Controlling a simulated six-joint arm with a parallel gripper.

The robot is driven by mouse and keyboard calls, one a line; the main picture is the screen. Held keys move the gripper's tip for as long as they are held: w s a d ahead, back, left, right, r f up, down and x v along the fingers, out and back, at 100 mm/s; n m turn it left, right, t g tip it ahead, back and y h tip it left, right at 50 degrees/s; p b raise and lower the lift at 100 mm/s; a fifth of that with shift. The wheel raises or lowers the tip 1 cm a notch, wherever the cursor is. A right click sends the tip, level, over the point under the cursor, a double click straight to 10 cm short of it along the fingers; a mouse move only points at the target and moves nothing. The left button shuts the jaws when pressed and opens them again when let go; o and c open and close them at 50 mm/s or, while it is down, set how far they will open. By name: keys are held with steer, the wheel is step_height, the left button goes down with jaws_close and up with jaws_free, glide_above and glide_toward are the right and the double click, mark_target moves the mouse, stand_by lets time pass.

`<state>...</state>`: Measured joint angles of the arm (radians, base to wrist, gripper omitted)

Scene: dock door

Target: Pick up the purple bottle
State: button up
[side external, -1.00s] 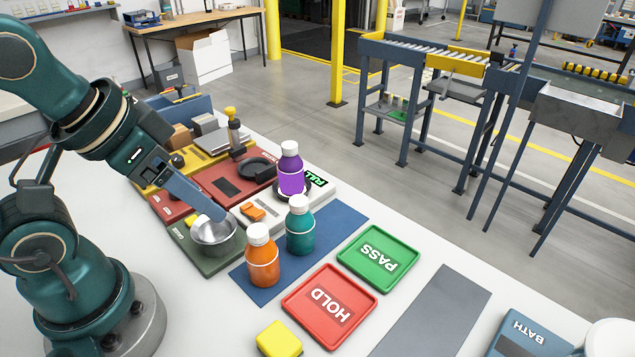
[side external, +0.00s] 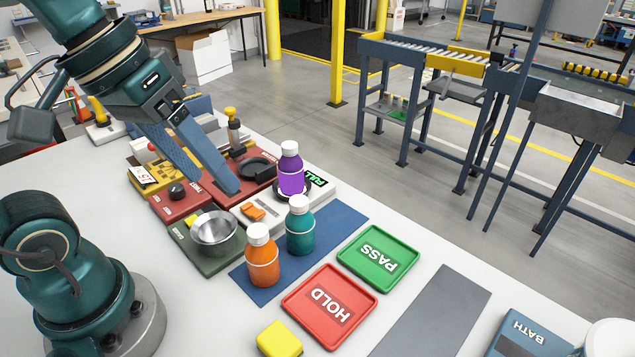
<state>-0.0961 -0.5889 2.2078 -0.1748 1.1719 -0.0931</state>
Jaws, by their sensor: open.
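The purple bottle (side external: 291,171) stands upright with a white cap on the white station marked "FULL" (side external: 322,192), at the back right of the row of stations. My gripper (side external: 212,190) is open and empty, with two long blue-grey fingers pointing down and to the right. It hangs above the red station, left of the purple bottle and apart from it. A teal bottle (side external: 300,230) stands just in front of the purple bottle and overlaps its lower right edge in this view.
An orange bottle (side external: 262,261) stands with the teal one on a blue mat (side external: 340,219). A metal bowl (side external: 214,229) sits on the green station. A red HOLD tray (side external: 330,305), green PASS tray (side external: 379,257) and yellow block (side external: 279,339) lie in front. A knobbed post (side external: 233,130) rises behind.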

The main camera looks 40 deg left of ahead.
steer(key=w+d+n+g+h, duration=0.1)
steer(key=w+d+n+h, duration=0.1)
steer(key=w+n+h, duration=0.3)
steer(key=n+t+h, duration=0.4)
steer(key=n+t, duration=0.3)
steer(key=n, duration=1.2)
glide_above(290, 165)
steer(key=a, duration=0.3)
step_height(290, 165, down, 10)
steer(key=shift+s+d+r, duration=0.1)
steer(key=shift+d+r, duration=0.05)
steer(key=shift+d+f, duration=0.1)
steer(key=shift+f, duration=0.4)
steer(key=shift+x, duration=2.45)
